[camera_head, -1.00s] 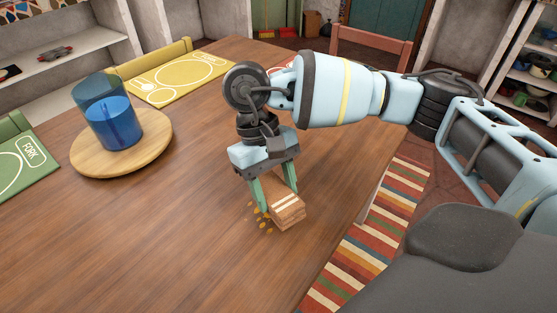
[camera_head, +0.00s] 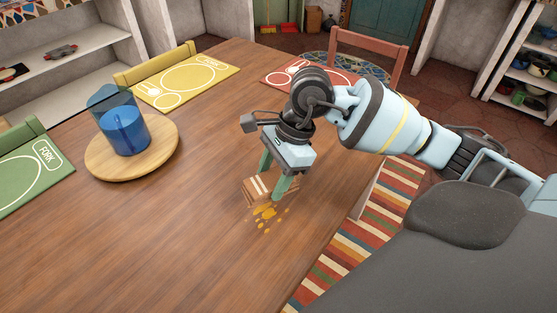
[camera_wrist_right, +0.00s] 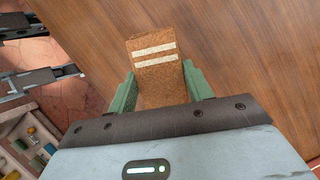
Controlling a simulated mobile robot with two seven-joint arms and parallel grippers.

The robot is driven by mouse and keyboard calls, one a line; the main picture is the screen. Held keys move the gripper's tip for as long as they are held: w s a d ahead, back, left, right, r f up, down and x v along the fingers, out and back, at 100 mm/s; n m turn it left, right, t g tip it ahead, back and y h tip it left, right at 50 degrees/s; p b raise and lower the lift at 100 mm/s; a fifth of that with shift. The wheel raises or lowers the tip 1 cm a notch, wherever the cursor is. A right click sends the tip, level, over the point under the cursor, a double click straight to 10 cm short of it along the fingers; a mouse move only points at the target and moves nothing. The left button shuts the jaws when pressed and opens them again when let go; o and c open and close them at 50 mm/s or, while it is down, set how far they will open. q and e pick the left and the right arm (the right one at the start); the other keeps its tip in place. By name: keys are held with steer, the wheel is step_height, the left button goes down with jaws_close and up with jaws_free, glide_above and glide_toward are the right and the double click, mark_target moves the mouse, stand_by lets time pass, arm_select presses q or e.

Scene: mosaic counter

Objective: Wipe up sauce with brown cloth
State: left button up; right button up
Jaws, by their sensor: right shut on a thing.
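The brown cloth (camera_head: 256,190), a folded block with pale stripes, is between the green fingers of my right gripper (camera_head: 268,184). The right gripper is shut on it. The right wrist view also shows the cloth (camera_wrist_right: 155,65) between the fingers, its striped end sticking out past them. The orange-yellow sauce (camera_head: 266,213) lies in a smear with several small drops on the wooden table, just on the near side of the cloth. I cannot tell whether the cloth touches the table or the smear's edge. My left gripper is not in the head view.
A blue cup (camera_head: 124,131) stands on a round wooden board (camera_head: 164,150) to the left. Yellow (camera_head: 187,84), green (camera_head: 30,172) and red (camera_head: 300,76) placemats lie along the table edges. The table around the sauce is clear.

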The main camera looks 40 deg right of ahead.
steer(key=m, duration=0.1)
steer(key=d+r+m, duration=0.1)
steer(key=m+t, duration=0.1)
steer(key=shift+w+d+r+m+p, duration=0.15)
steer(key=shift+w+d+m+p, duration=0.1)
steer(key=shift+m+p, duration=0.1)
steer(key=shift+a, duration=0.1)
